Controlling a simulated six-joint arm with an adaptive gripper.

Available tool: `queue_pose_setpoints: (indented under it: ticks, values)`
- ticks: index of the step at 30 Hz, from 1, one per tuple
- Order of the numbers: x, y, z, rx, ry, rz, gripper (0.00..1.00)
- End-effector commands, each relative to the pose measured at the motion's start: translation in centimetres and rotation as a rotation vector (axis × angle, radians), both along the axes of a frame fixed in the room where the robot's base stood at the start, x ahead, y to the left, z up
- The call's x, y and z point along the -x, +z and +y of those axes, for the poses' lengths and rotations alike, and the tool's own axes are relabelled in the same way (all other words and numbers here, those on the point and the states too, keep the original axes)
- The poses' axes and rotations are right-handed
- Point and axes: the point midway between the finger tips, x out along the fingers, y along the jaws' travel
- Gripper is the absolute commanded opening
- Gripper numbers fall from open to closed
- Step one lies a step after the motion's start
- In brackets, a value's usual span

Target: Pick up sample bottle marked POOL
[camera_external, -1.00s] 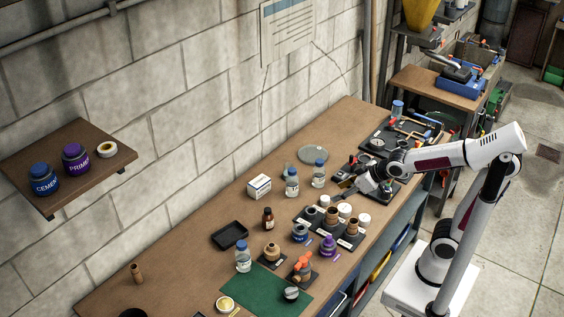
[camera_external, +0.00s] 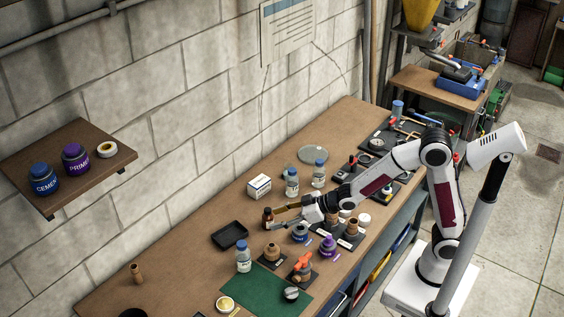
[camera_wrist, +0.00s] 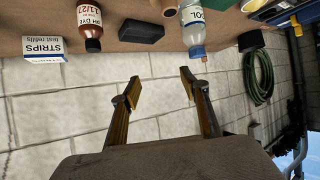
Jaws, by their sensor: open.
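The sample bottle (camera_external: 243,261) is clear with a blue cap and stands upright on the bench, at the green mat's back left corner. In the wrist view the bottle (camera_wrist: 192,22) appears upside down near the top edge, with "OOL" readable on its label. My gripper (camera_external: 277,218) is open and empty, above the bench to the upper right of the bottle, near the brown dye bottle. In the wrist view my gripper (camera_wrist: 160,88) shows its two fingers spread apart, with the bottle beyond the right finger and not between them.
The dye bottle (camera_external: 267,221), black tray (camera_external: 230,235) and strips box (camera_external: 259,187) stand near the gripper. Two more blue-capped bottles (camera_external: 292,185) stand behind. Brown fittings (camera_external: 271,252) and a purple-capped jar (camera_external: 328,247) sit right of the bottle. The green mat (camera_external: 248,289) lies in front.

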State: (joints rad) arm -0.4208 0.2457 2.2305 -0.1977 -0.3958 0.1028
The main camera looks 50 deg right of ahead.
Motion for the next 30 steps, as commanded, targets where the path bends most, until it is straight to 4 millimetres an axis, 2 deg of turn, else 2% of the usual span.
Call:
queue_pose_setpoints:
  ticks: [1, 6, 12, 18, 30]
  values:
    - [-0.2, -0.8, 1.2, -0.008, 0.021, -0.006, 0.45]
    - [-0.6, -2.5, 5.0, -0.044, 0.084, -0.043, 0.45]
    - [-0.6, -4.0, 8.1, -0.082, 0.136, -0.071, 0.45]
    - [-0.5, -4.5, 9.1, -0.097, 0.156, -0.083, 0.45]
    - [-0.7, -4.6, 9.2, -0.096, 0.155, -0.083, 0.45]
